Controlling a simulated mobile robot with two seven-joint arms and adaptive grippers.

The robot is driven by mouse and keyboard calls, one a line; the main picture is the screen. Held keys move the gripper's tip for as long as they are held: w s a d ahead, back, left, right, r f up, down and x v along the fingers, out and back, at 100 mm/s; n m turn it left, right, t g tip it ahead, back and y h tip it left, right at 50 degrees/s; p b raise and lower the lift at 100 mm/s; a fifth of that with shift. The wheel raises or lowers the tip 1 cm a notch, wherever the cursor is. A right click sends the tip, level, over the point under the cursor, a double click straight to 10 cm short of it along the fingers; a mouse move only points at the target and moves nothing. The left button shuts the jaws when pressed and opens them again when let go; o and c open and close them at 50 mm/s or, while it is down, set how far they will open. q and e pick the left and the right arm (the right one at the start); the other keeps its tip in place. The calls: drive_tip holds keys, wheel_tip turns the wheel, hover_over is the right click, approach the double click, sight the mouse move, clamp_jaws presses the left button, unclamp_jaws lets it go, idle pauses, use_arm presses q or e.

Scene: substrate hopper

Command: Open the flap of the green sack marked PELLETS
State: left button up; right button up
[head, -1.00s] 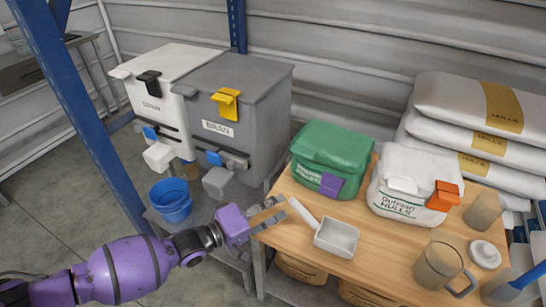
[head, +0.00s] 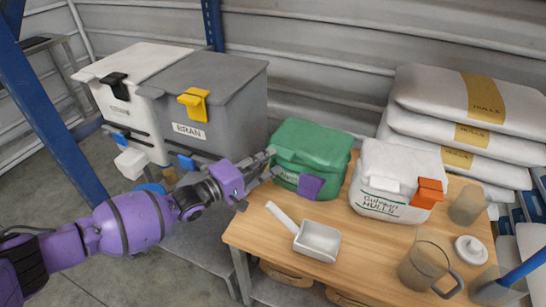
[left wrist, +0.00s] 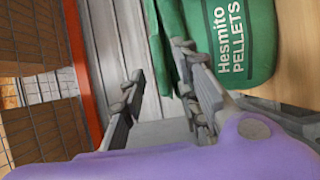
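The green sack (head: 322,137) stands on the wooden table, its flap (head: 310,150) folded down over the top. A purple tab (head: 311,187) hangs at the flap's front edge. In the left wrist view the green sack (left wrist: 255,85) shows the print "Hesmito PELLETS". My left gripper (head: 273,162) is at the sack's left side, fingers apart and pointing at it. In the left wrist view, the left gripper (left wrist: 158,62) has a gap between its fingers; one finger overlaps the sack's edge, and I cannot tell whether they touch. My right gripper is not in view.
A white sack marked HULLS (head: 400,180) with an orange tab stands right of the green one. A grey BRAN hopper (head: 225,105) stands behind left.

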use_arm(q)
drive_tip(key=shift+x, duration=1.15)
drive_tip(key=shift+c, duration=0.2)
clamp_jaws()
